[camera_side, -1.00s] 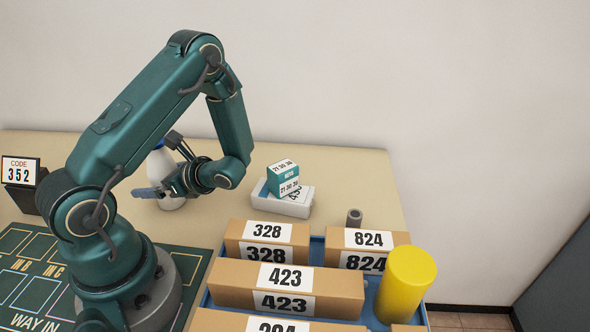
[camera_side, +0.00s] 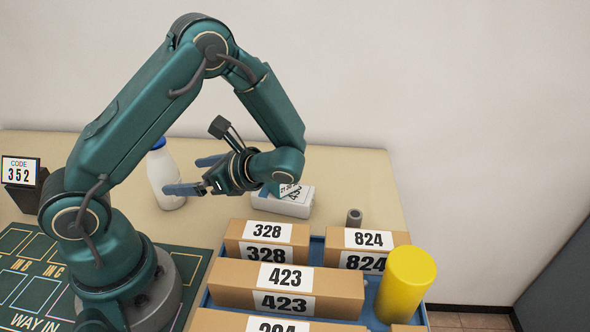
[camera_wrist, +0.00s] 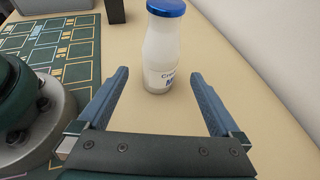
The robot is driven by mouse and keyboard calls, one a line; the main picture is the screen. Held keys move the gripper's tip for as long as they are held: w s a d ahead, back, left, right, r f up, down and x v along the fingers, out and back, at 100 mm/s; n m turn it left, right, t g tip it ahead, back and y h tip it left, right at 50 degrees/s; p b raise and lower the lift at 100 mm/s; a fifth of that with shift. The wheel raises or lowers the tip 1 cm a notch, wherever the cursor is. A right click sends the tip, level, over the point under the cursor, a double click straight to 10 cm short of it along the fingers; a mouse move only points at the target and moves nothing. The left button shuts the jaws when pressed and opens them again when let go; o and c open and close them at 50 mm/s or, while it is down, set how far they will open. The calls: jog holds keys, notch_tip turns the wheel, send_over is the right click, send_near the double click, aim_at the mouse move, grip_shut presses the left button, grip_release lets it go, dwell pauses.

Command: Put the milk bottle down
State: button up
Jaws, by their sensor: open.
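The milk bottle (camera_side: 165,175) is white with a blue cap and stands upright on the beige table, behind my base in the side view. In the wrist view the milk bottle (camera_wrist: 161,50) stands ahead of my fingertips, with dark lettering on its front. My gripper (camera_side: 188,175) is open and empty, to the right of the bottle and apart from it. In the wrist view my gripper (camera_wrist: 158,78) has its two blue fingers spread wide, with bare table between them. Part of the bottle's right side is close to the finger ends in the side view.
Numbered cartons (camera_side: 288,280) and a yellow cylinder (camera_side: 405,285) fill a blue tray (camera_side: 317,250). A code sign (camera_side: 20,172) and green mat (camera_side: 35,265) lie left.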

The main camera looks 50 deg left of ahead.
jog(key=d+r+n+t+h, duration=0.4)
jog(key=d+n+t+h, duration=0.1)
jog(key=d, duration=0.3)
jog(key=d+r+n+t+h, duration=0.5)
jog(key=d+n+t+h, duration=0.1)
jog(key=d+n+h, duration=0.1)
jog(key=shift+s+d+n+t, duration=0.3)
jog(key=shift+s+d, duration=0.05)
jog(key=shift+s, duration=0.1)
